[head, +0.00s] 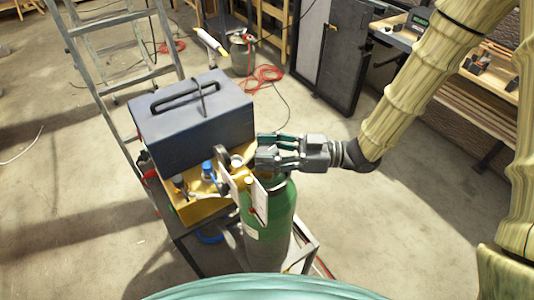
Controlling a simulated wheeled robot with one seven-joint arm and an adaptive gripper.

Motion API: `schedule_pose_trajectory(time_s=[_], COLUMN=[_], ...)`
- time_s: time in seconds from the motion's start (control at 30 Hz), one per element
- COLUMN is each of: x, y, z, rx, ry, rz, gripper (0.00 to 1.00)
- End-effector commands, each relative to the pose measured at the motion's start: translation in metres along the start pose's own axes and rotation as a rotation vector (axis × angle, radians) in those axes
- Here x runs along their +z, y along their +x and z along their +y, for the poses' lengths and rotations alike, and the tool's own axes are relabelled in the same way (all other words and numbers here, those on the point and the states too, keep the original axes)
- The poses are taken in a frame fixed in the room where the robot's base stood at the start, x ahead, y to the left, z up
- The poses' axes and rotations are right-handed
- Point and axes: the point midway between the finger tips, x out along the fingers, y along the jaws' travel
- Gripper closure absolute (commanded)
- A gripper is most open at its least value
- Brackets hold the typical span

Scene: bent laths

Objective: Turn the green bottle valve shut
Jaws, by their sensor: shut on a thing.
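The green gas bottle (279,218) stands upright in a metal trolley, in the middle of the head view. Its valve is at the top and is mostly hidden behind my gripper and a white tag (258,200). My gripper (268,150) reaches in from the right, level with the bottle's top. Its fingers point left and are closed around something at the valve. The valve's knob itself is covered by the fingers, so its turn position cannot be seen. A round gauge (237,161) sits just left of the fingertips.
A dark blue toolbox (190,120) sits on the trolley beside the bottle, close to my fingers. A yellow box (197,206) with a blue knob is below it. A stepladder (110,50) stands behind left. Red hose (262,77) lies on the floor. Floor at left is mostly clear.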

Motion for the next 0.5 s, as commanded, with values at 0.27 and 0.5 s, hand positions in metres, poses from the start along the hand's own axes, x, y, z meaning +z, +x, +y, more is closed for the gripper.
schedule_pose_trajectory(time_s=[0.27, 0.5], x=[0.0009, -0.0005], y=[-0.0002, -0.0002], z=[-0.0001, 0.0006], rx=[0.130, 0.172], ry=[0.000, -0.001], rz=[0.001, 0.002], gripper=[0.78, 0.77])
